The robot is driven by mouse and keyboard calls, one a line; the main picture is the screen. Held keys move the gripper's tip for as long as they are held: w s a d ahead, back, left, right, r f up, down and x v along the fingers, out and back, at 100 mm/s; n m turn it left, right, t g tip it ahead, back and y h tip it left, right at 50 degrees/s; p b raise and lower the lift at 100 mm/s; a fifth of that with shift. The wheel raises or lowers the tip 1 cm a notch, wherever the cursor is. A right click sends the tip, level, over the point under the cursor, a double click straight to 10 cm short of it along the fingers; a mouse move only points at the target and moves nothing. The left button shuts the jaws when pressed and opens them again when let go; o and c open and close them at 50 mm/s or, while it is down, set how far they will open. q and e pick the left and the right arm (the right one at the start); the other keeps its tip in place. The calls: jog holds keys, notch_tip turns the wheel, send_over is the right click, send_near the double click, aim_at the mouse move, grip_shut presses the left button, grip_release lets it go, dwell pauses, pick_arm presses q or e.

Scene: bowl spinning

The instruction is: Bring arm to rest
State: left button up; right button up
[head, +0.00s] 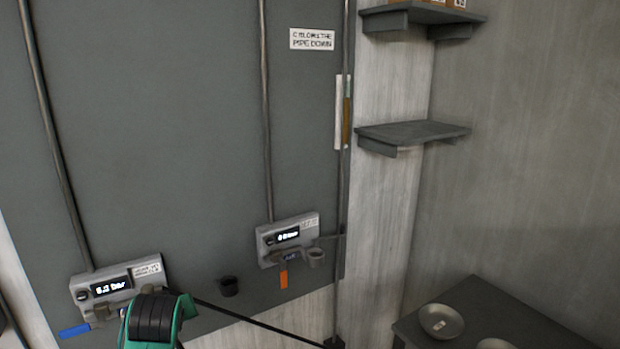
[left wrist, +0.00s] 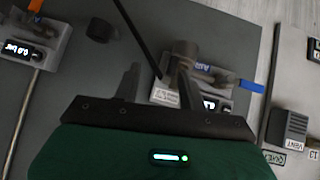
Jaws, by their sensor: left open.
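My left arm (head: 155,318), green and black, comes in at the bottom left of the head view, in front of the lower edge of the grey wall panel (head: 180,130). Its fingertips are hidden there. In the left wrist view my left gripper (left wrist: 157,78) is open, its two dark fingers apart. A grey gauge box (left wrist: 178,93) with a valve shows between and beyond the right finger. I see nothing held between the fingers. My right gripper is in neither view.
The left gauge box (head: 118,284) has a blue handle (head: 75,331); the right gauge box (head: 288,238) has an orange handle (head: 284,280). A dark table (head: 475,295) with two bowls stands at the lower right. Shelves (head: 412,131) project from the wall.

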pick_arm(q)
jog(key=s+d+f+m+g+h, duration=0.25)
jog(key=s+f+m, duration=0.25)
jog(key=s+f, duration=1.2)
jog(key=s+d+f+m+g+h, duration=0.1)
jog(key=s+d+f+m+g, duration=0.1)
jog(key=s, duration=0.7)
jog(key=s+d+f+m+g, duration=0.1)
jog(key=s+d+f+m, duration=0.1)
jog(key=s, duration=0.7)
notch_tip(320, 180, down, 31)
jog(key=g, duration=0.1)
jog(key=s+a+f+g, duration=0.1)
jog(key=s+a+f, duration=0.2)
jog(key=s+f, duration=1.6)
jog(key=shift+s, duration=0.15)
